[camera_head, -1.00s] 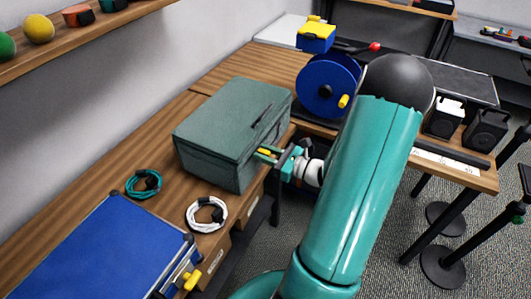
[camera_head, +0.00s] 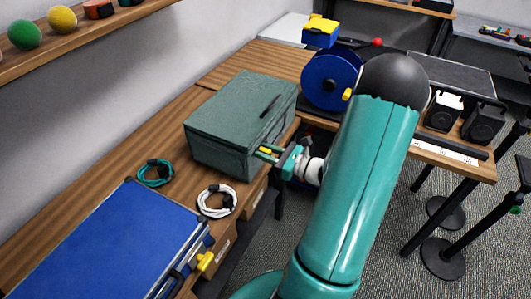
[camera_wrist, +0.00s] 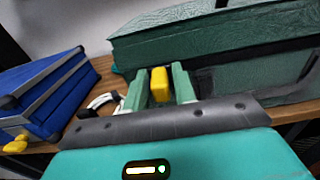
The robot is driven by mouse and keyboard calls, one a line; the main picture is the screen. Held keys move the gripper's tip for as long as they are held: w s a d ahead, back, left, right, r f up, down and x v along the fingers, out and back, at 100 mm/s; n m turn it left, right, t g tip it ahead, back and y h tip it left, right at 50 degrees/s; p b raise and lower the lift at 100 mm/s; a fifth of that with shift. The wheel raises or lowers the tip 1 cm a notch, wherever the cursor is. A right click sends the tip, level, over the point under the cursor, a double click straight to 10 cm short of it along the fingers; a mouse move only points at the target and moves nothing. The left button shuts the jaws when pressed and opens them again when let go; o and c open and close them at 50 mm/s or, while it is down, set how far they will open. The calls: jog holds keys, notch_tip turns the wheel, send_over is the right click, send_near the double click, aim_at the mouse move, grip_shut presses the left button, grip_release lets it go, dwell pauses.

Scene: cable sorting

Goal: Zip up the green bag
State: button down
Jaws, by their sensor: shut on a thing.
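The green bag (camera_head: 240,112) stands on the wooden bench in the head view, its lid lying flat on top with a dark strap or handle on it. It also fills the upper right of the wrist view (camera_wrist: 220,40). The pull's join to the bag is hidden behind the fingers.
A teal cable coil (camera_head: 154,173) and a white cable coil (camera_head: 216,202) lie left of the bag. A blue case (camera_head: 110,240) with a yellow latch lies nearer. A blue reel (camera_head: 331,80) stands behind. Black boxes (camera_head: 484,122) stand at the right.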

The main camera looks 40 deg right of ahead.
jog(key=shift+a, duration=0.2)
jog(key=c, duration=1.4)
grip_release()
jog(key=shift+s+a, duration=0.1)
jog(key=shift+o, duration=0.2)
jog(key=v, duration=1.3)
jog(key=shift+s+d, duration=0.3)
jog(key=shift+d, duration=0.1)
